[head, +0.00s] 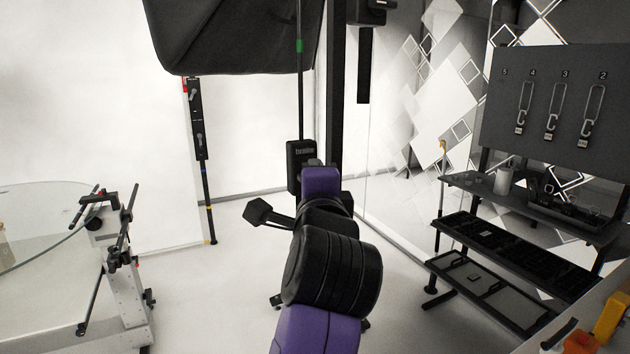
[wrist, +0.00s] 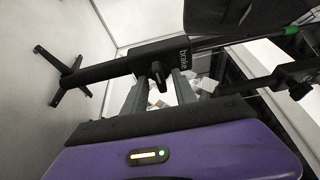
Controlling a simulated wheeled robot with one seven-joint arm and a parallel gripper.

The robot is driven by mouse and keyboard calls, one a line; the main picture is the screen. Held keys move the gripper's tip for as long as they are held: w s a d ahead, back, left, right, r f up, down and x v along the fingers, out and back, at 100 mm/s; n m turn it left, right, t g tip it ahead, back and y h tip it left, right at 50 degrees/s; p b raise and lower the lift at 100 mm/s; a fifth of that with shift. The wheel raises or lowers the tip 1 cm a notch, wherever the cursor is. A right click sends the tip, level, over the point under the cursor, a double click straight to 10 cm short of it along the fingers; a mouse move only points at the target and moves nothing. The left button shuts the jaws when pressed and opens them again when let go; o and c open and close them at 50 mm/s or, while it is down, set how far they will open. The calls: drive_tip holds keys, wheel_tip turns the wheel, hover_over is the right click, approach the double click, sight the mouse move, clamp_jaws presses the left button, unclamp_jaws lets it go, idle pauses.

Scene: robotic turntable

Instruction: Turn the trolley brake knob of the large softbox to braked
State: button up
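The large softbox (head: 235,38) hangs at the top of the head view, and its dark edge also shows in the wrist view (wrist: 235,14). A black box (head: 301,158) sits on its stand, partly hidden behind my arm. In the wrist view the black housing (wrist: 120,66) lies sideways and carries a white "brake" label. The dark brake knob (wrist: 160,82) sticks out from it. My gripper (wrist: 159,77) is open, with one finger on each side of the knob. Gaps show beside the knob; its set position is unclear. The head view hides my gripper and the knob behind my arm.
A stand foot (wrist: 64,76) with spread legs is on the floor. A glass-topped turntable (head: 40,215) stands at the left. A black shelf rack (head: 510,255) and a panel with hanging clips (head: 560,95) are at the right. Floor between turntable and stand is clear.

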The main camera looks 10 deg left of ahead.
drive_tip(key=b+v, duration=0.2)
drive_tip(key=v, duration=0.5)
drive_tip(key=shift+s, duration=0.4)
